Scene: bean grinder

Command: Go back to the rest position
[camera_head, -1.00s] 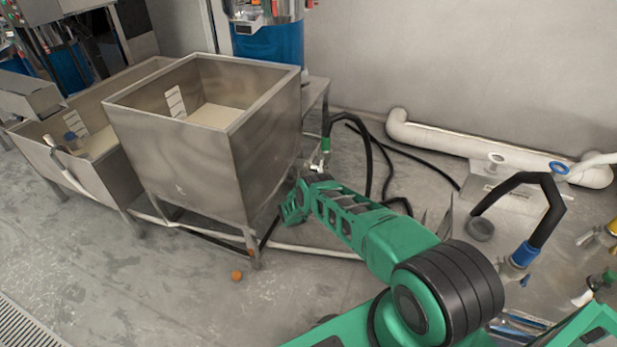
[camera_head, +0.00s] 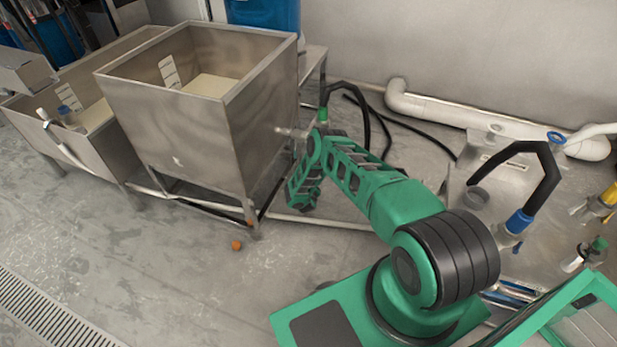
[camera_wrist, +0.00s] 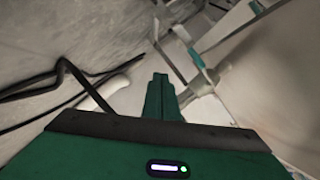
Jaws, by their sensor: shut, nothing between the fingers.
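My gripper (camera_wrist: 160,80) shows in the wrist view as two green fingers pressed together, with nothing between them. In the head view my green arm reaches left from my base and bends down beside the near right side of a large steel tub (camera_head: 170,125). The fingertips cannot be made out clearly there. Whether the arm touches the tub cannot be told.
A tap with a green handle (camera_head: 323,115) and a black hose (camera_head: 365,115) stand behind my arm. A white pipe (camera_head: 470,128) runs along the wall. A steel box (camera_head: 500,175) stands to the right. A small orange ball (camera_head: 236,245) lies on open floor.

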